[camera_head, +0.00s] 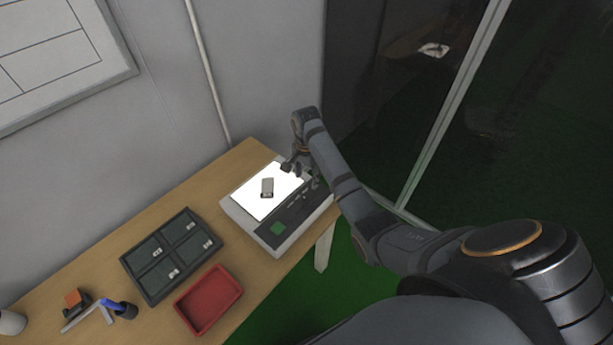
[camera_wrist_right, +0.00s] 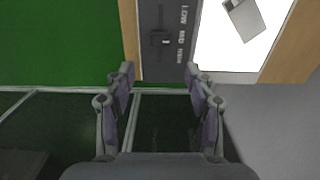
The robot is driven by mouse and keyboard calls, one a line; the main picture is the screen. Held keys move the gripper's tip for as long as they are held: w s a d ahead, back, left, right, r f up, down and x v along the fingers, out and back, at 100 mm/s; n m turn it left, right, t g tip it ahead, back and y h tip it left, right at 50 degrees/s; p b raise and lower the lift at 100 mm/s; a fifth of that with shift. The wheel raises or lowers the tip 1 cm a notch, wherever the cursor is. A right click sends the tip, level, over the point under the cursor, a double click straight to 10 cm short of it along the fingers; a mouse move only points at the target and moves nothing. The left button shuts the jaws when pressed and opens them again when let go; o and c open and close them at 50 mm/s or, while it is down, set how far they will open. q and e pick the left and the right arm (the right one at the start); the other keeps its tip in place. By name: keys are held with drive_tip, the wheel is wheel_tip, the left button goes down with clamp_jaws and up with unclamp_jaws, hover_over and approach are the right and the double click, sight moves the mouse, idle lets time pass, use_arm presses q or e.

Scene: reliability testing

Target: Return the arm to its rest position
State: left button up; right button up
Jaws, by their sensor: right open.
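My right gripper (camera_head: 299,167) is beside the right end of a light-panel device on the table in the head view. In the right wrist view the right gripper (camera_wrist_right: 160,78) is open and empty, its two fingers well apart, with part of the device's dark control strip (camera_wrist_right: 165,40) beyond them. My right arm reaches in from the lower right. My left gripper is not in view.
A small grey piece (camera_head: 267,187) lies on the lit white panel (camera_head: 283,179). A dark compartment tray (camera_head: 128,262), a red tray (camera_head: 239,287) and a blue-tipped item (camera_head: 112,304) sit on the wooden table (camera_head: 155,221). Glass panels stand at the right.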

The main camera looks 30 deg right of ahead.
idle(0.4)
drive_tip(key=s+a+f+n+t, duration=0.2)
drive_tip(key=s+f+n, duration=0.2)
drive_tip(key=s+n, duration=0.55)
drive_tip(key=s+a+r+n+t, duration=0.1)
drive_tip(key=s+r+n, duration=0.2)
drive_tip(key=s, duration=0.4)
drive_tip(key=s+a+r+n+t, duration=0.1)
drive_tip(key=s+r+n, duration=0.1)
drive_tip(key=s, duration=0.5)
wheel_tip(320, 180, down, 29)
drive_tip(key=s+d+g+h+b, duration=0.1)
drive_tip(key=s+d+g+b, duration=0.1)
drive_tip(key=s+d+b, duration=0.1)
drive_tip(key=s+f+b, duration=0.2)
drive_tip(key=s+f, duration=1.6)
drive_tip(key=shift+s+d+f+g, duration=0.15)
drive_tip(key=shift+d+f+g, duration=0.2)
drive_tip(key=shift+g, duration=0.05)
